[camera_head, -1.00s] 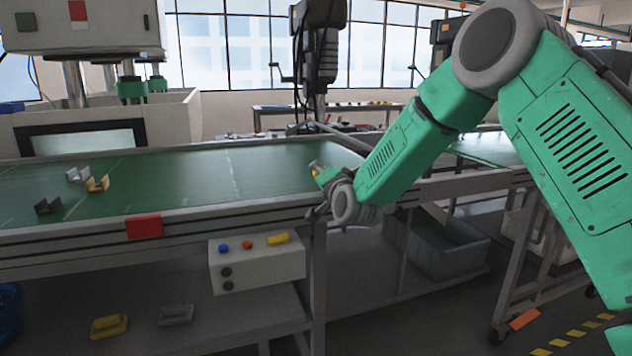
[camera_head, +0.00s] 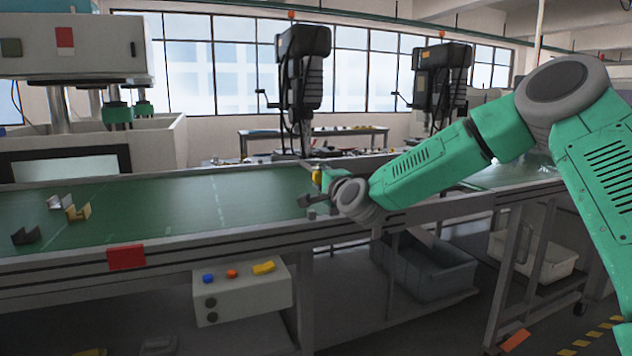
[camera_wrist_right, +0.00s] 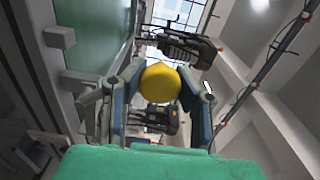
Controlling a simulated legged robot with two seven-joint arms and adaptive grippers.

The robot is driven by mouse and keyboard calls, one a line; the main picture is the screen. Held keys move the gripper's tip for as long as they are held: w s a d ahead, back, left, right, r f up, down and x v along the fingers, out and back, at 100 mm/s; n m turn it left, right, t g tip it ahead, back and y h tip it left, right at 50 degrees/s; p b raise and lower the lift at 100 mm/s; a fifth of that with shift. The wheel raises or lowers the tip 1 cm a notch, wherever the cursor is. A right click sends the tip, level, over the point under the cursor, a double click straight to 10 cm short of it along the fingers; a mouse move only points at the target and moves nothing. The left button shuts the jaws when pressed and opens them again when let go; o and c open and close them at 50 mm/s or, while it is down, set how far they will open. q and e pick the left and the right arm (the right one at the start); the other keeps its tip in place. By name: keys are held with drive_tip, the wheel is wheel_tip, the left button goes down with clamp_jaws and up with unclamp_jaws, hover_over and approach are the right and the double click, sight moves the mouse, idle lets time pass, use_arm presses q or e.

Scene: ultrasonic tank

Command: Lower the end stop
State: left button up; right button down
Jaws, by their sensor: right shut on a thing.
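My right gripper (camera_head: 318,188) is over the right end of the green conveyor belt, near its front rail. A small yellow knob (camera_head: 316,174) shows at its fingertips. In the right wrist view the round yellow knob (camera_wrist_right: 158,82) sits between the two fingers (camera_wrist_right: 160,95), which are shut on it. What the knob is fixed to is hidden behind the hand, so I cannot make out the rest of the end stop or its height. My left gripper is in neither view.
The green belt (camera_head: 170,212) carries several small metal brackets (camera_head: 77,212) at its left. A control box (camera_head: 242,292) with coloured buttons hangs below the front rail. A grey crate (camera_head: 425,268) is under the frame, and a drill press (camera_head: 303,80) stands behind.

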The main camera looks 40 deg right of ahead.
drive_tip(key=shift+s+d+f, duration=0.1)
drive_tip(key=shift+d+f, duration=0.1)
drive_tip(key=shift+f, duration=0.05)
drive_tip(key=c, duration=1.2)
unclamp_jaws()
drive_tip(key=shift+o, duration=0.2)
drive_tip(key=shift+d, duration=0.25)
drive_tip(key=v, duration=1.2)
